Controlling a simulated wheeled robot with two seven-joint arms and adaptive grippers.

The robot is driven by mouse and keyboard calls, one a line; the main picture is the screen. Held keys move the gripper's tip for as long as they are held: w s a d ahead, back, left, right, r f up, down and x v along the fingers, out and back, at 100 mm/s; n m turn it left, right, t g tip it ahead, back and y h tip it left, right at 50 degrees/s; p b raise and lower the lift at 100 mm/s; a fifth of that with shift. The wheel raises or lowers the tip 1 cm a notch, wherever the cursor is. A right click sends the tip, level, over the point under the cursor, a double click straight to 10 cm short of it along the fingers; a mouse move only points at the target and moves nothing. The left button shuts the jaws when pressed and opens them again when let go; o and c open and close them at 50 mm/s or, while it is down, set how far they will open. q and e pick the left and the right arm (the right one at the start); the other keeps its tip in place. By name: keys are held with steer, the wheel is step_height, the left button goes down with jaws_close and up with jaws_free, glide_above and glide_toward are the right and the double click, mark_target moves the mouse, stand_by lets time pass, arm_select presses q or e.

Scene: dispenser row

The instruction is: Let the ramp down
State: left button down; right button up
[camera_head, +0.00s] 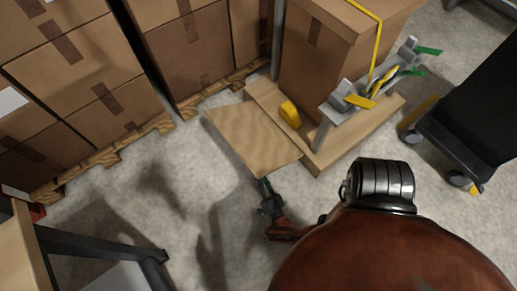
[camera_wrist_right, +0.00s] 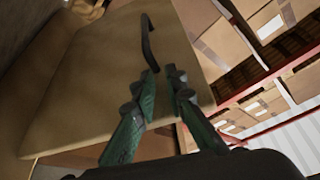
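The ramp (camera_head: 253,135) is a flat tan wooden panel on the left side of a wooden pallet base (camera_head: 345,150). It juts out to the left; its exact tilt is hard to tell. In the right wrist view the ramp (camera_wrist_right: 95,75) fills the left and middle, with a dark bar handle (camera_wrist_right: 148,40) on its face. My right gripper (camera_head: 265,192) is at the ramp's near lower corner in the head view. In the wrist view its green fingers (camera_wrist_right: 164,78) stand apart, tips close to the handle's lower end, with no clear grip on it. My left gripper is out of view.
A tall strapped carton (camera_head: 318,60) stands on the base beside a yellow wedge (camera_head: 290,114) and grey clamps (camera_head: 347,98) with green and yellow levers. Stacked cartons (camera_head: 75,65) stand left, a dark wheeled cart (camera_head: 475,110) right. Floor left of the ramp is clear.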

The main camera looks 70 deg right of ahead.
steer(key=shift+a+m, duration=0.15)
steer(key=shift+m, duration=0.55)
jaws_close()
steer(key=a+f+m+t+y, duration=0.15)
steer(key=a+m, duration=0.25)
steer(key=m, duration=1.2)
steer(key=a+f+m+y, duration=0.15)
steer(key=a+m, duration=0.25)
steer(key=m, duration=1.1)
steer(key=w+d+r, duration=0.5)
steer(key=w+d, duration=0.1)
steer(key=d, duration=0.2)
steer(key=shift+w+d+r, duration=0.15)
steer(key=shift+w+r, duration=0.15)
steer(key=shift+w, duration=0.1)
steer(key=shift+r, duration=0.1)
